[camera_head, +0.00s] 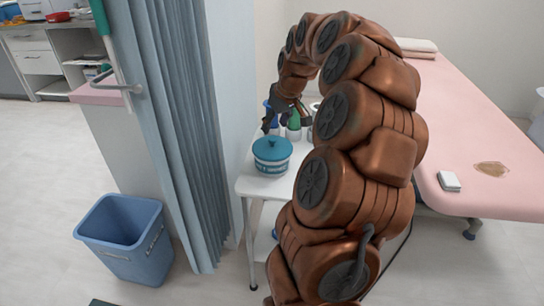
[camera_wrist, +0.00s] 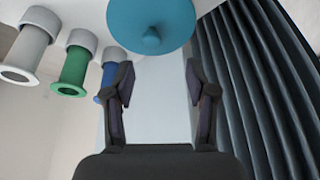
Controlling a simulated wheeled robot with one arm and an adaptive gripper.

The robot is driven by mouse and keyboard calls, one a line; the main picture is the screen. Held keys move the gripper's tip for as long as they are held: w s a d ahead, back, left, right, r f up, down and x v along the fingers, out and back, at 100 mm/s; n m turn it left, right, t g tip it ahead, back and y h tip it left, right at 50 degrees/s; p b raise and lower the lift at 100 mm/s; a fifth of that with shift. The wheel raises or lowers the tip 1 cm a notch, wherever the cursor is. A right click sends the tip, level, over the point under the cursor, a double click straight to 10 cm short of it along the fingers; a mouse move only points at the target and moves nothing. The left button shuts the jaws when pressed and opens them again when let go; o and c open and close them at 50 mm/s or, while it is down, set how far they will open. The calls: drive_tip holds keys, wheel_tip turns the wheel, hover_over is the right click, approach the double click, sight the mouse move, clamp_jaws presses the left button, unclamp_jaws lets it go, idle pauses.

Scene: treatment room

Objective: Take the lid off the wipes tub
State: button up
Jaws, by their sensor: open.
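The wipes tub (camera_head: 271,165) stands upright on the small white table, white with a teal band. Its teal lid (camera_head: 272,148) sits on top and has a small knob. In the wrist view the lid (camera_wrist: 150,22) shows as a teal disc at the top edge, with its knob toward me. My gripper (camera_head: 278,117) is above and just behind the tub in the head view. In the wrist view my gripper (camera_wrist: 158,85) has its two fingers apart with nothing between them, and the lid lies beyond the fingertips.
Blue, green and white bottles stand close by on the white table (camera_head: 253,187); the green bottle (camera_wrist: 76,65) is left of my fingers. A blue-grey curtain (camera_head: 172,130) hangs left of the table. A blue bin (camera_head: 122,238) stands on the floor. The pink treatment bed (camera_head: 470,130) is at right.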

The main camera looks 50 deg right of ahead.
sight(273, 139)
drive_tip(key=shift+d+f, duration=0.4)
drive_tip(key=shift+d, duration=0.25)
drive_tip(key=shift+d+f, duration=0.1)
drive_tip(key=shift+f, duration=0.15)
drive_tip(key=shift+x, duration=3.5)
clamp_jaws()
